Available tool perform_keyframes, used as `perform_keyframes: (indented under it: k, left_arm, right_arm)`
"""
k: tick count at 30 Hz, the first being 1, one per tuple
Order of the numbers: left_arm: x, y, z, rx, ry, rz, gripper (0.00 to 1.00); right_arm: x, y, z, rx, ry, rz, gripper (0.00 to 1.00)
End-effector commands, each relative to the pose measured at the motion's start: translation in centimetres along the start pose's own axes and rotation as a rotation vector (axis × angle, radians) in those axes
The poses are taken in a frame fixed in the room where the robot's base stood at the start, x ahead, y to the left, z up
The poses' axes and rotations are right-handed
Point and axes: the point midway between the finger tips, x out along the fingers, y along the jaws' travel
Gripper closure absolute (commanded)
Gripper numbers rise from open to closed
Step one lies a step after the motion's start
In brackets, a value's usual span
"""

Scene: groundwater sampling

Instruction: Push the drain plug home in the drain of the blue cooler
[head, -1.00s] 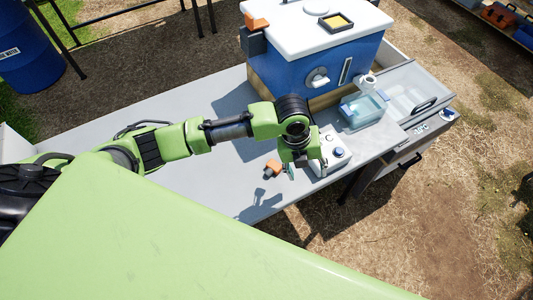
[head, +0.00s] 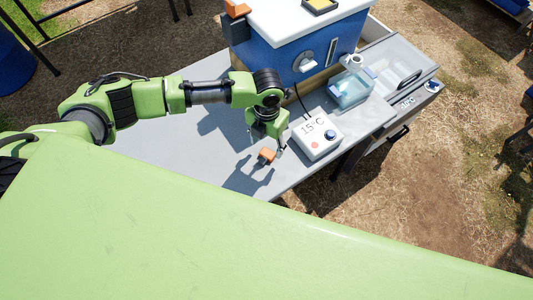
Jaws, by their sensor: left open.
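The blue cooler (head: 275,57) with a white lid stands at the back of the grey table. A round white drain fitting (head: 304,62) is on its front face. An orange piece (head: 267,154), which looks like the drain plug, shows at the table's front part, just below my left gripper (head: 271,146). The left gripper is open and points down, close to the orange piece; I cannot tell whether they touch. My right gripper is not in view.
A white box reading 15°C (head: 318,138) stands right of my left gripper. A clear blue-tinted container (head: 349,91) stands beyond it, beside a clear-lidded bin (head: 400,70). The table (head: 165,145) is bare on the left.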

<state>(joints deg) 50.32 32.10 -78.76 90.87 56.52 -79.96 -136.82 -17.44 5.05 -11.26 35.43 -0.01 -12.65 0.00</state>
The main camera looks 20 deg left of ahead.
Motion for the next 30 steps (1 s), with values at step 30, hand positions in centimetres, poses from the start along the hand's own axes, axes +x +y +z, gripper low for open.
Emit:
perform_keyframes:
  k: [30]
  left_arm:
    - [5.3,0.0,-0.2,-0.001,0.0,0.0,0.82]
  right_arm:
    - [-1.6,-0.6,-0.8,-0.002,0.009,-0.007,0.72]
